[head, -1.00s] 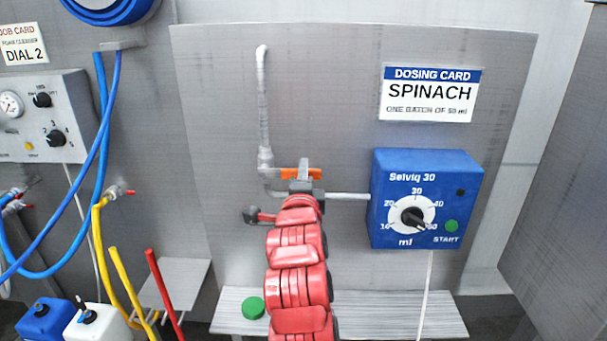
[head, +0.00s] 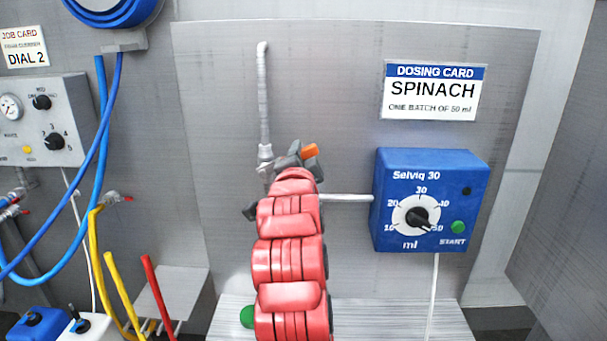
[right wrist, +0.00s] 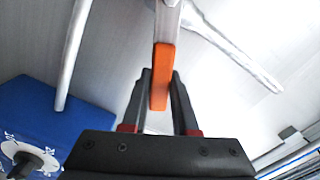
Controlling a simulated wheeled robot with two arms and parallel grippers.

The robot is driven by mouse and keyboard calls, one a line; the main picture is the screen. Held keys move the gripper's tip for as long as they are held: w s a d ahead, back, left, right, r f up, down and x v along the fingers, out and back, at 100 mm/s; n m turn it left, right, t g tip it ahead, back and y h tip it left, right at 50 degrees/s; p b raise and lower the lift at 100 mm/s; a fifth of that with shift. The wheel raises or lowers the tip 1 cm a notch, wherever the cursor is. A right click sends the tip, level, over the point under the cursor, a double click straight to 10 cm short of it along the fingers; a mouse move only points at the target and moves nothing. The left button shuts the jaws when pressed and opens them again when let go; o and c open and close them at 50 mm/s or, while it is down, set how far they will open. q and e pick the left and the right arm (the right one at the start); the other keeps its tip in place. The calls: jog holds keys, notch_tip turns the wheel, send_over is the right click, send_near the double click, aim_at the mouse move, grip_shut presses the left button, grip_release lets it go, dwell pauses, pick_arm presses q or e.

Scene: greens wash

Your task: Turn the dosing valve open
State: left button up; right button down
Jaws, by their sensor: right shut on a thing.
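The dosing valve's orange lever (head: 310,151) sits on the grey pipe (head: 263,100) left of the blue dosing box (head: 384,240). In the head view only its orange end shows, tilted, past my gripper. My right gripper (head: 297,156) is shut on the lever. In the right wrist view the orange lever (right wrist: 161,70) stands between the two dark fingers (right wrist: 161,88). The valve body is mostly hidden behind my red right arm. My left gripper is in neither view.
The dosing box has a dial (head: 417,217) and a green START button (head: 458,227). The dosing card (head: 430,91) reading SPINACH, 50 ml, hangs above. A shelf (head: 400,320) lies below, with a green round thing (head: 247,316) partly behind my arm. Blue hoses (head: 112,130) hang at left.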

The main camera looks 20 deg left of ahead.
aim_at(263, 128)
jog(key=shift+s+a+r+n+b, duration=0.15)
jog(key=shift+a+r+n+b, duration=0.3)
jog(key=shift+n, duration=0.45)
jog(key=n, duration=0.1)
jog(key=a+r+n, duration=0.1)
jog(key=r+n, duration=0.1)
jog(key=shift+s+a+r+n+b, duration=0.1)
jog(key=shift+s+a+n+b, duration=0.15)
jog(key=shift+a+n+b, duration=0.15)
jog(key=shift+s+a+r+n+b, duration=0.25)
jog(key=shift+a+n, duration=0.5)
jog(key=shift+n, duration=0.45)
jog(key=shift+s+a+r+n+b, duration=0.2)
jog(key=shift+a+n+b, duration=0.15)
jog(key=shift+a+n, duration=0.65)
jog(key=shift+s+a+r+n+b, duration=0.25)
jog(key=shift+a+n, duration=0.25)
jog(key=shift+n, duration=0.9)
jog(key=c, duration=0.7)
grip_release()
